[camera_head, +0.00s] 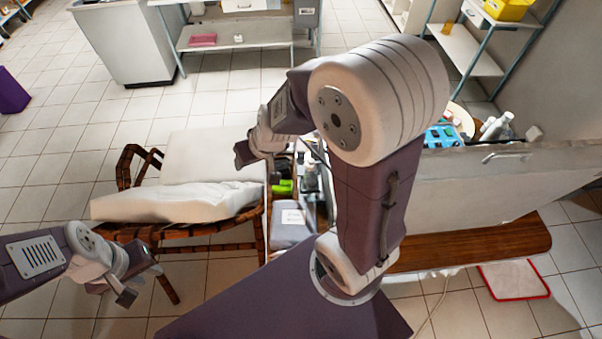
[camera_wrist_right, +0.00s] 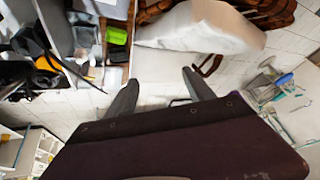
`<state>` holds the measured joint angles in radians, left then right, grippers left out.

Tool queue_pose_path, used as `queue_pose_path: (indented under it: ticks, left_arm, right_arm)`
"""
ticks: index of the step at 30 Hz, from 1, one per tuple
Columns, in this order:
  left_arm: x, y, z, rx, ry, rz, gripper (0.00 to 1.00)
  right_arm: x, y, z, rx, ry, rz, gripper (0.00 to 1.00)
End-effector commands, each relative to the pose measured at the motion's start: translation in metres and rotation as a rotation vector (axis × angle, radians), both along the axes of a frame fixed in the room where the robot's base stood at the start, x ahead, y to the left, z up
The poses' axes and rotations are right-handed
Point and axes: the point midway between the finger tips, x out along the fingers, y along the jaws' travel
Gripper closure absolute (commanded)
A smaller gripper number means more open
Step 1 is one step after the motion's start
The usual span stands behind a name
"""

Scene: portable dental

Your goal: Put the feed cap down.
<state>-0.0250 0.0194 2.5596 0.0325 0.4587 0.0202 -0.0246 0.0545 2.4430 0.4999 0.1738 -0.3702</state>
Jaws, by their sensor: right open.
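I cannot make out a feed cap in either view. My right gripper (camera_head: 245,153) is over the white-draped chair in the head view, left of an open case. In the right wrist view its two fingers (camera_wrist_right: 160,88) stand wide apart with nothing held between them. My left gripper (camera_head: 142,284) is low at the left in the head view, in front of the chair. No object shows in it, and its fingers are too small to read.
A woven chair (camera_head: 180,232) with a white cloth (camera_head: 180,203) stands at the left. An open case with green items (camera_head: 282,187) and bottles is beside it, partly behind my right arm. Tiled floor is free at the left.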

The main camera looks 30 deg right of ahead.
Motion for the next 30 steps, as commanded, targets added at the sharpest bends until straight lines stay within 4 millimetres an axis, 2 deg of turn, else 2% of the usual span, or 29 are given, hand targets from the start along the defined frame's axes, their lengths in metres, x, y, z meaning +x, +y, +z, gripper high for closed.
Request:
queue_pose_path:
  ticks: [1,3,5,7,8,9,11,13,16,18,20,23,30]
  left_arm:
    - [0.0,0.0,0.003,0.0,0.0,0.0,0.71]
    - [0.0,0.0,0.008,0.0,0.0,0.0,0.71]
    - [0.0,0.0,0.014,0.0,0.0,0.0,0.71]
    - [0.0,0.0,0.021,0.0,0.0,0.0,0.71]
    - [0.0,0.0,0.024,0.0,0.0,0.0,0.71]
    - [0.0,0.0,0.029,0.0,0.0,0.0,0.71]
    - [0.0,0.0,0.035,0.0,0.0,0.0,0.71]
    - [0.0,0.0,0.041,0.0,0.0,0.0,0.71]
    - [0.0,0.0,0.045,0.0,0.0,0.0,0.71]
    - [0.0,0.0,0.047,0.0,0.0,0.0,0.71]
    - [0.0,0.0,0.048,0.0,0.0,0.0,0.71]
    - [0.0,0.0,0.046,0.0,0.0,0.0,0.71]
    - [0.0,0.0,0.044,0.0,0.0,0.0,0.71]
  right_arm:
    - [0.033,-0.007,0.01,0.022,-0.069,-0.087,0.38]
    - [0.076,-0.031,0.017,0.04,-0.149,-0.254,0.38]
    - [0.103,-0.06,0.013,0.038,-0.181,-0.425,0.38]
    - [0.119,-0.101,-0.006,0.02,-0.171,-0.648,0.38]
    - [0.12,-0.117,-0.019,0.011,-0.15,-0.744,0.38]
    - [0.116,-0.138,-0.04,-0.003,-0.108,-0.875,0.38]
    - [0.103,-0.16,-0.074,-0.013,-0.038,-1.043,0.38]
    - [0.086,-0.171,-0.109,-0.012,0.036,-1.175,0.38]
    - [0.064,-0.179,-0.145,-0.032,0.113,-1.226,0.38]
    - [0.05,-0.182,-0.159,-0.048,0.15,-1.236,0.38]
    - [0.045,-0.183,-0.164,-0.054,0.164,-1.241,0.38]
    - [0.045,-0.186,-0.167,-0.053,0.163,-1.245,0.38]
    - [0.049,-0.198,-0.198,-0.053,0.163,-1.243,0.38]
